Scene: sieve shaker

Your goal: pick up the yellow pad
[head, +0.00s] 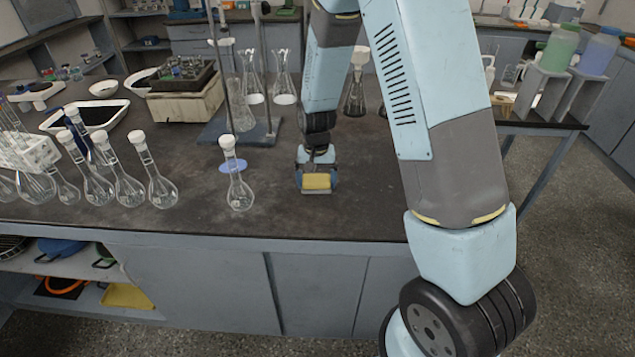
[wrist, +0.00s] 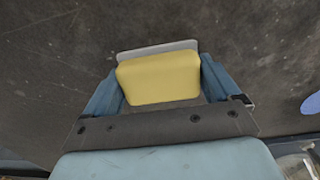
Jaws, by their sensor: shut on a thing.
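The yellow pad (head: 316,182) is a small yellow block with a thin grey layer along one side. It is between the fingers of my gripper (head: 317,184) over the dark bench top, near its front edge. In the wrist view the pad (wrist: 158,77) fills the gap between the two blue fingers, and my gripper (wrist: 160,85) is shut on it. The grey strip shows beyond its far side. I cannot tell whether the pad touches the bench or is slightly above it.
A stoppered flask (head: 238,180) stands left of my gripper, beside a blue disc (head: 232,166). More flasks (head: 127,180) stand farther left. A stand with a blue-grey base (head: 215,133) is behind. The bench (head: 370,205) is clear just right of my gripper.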

